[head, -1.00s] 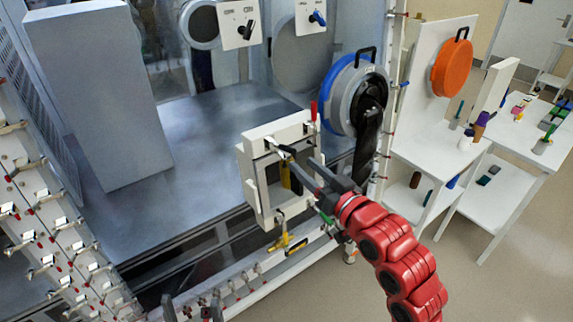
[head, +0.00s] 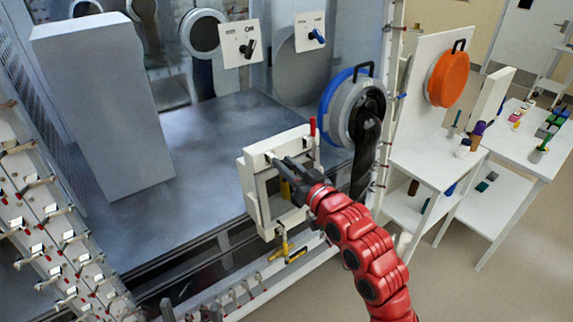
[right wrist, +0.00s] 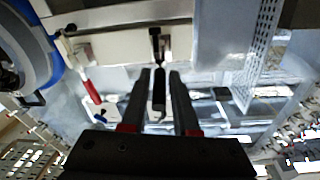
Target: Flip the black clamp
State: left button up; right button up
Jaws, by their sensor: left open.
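The black clamp (right wrist: 158,92) sits on the edge of the white square door frame (head: 255,202). In the right wrist view its dark lever hangs between the two fingers of my right gripper (right wrist: 160,74), with visible gaps on both sides. The right gripper is open around it. In the head view the right gripper (head: 282,166) is at the frame's upper part and hides most of the clamp. Two grey fingertips of my left gripper (head: 191,312) show apart at the bottom edge, away from the clamp.
A red clamp (head: 312,127) is at the frame's upper right corner, and a yellow clamp (head: 286,249) at its lower edge. A round blue-rimmed port (head: 330,100) stands right of the frame. A grey box (head: 105,110) stands at the left.

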grip_shut()
dwell(1.1)
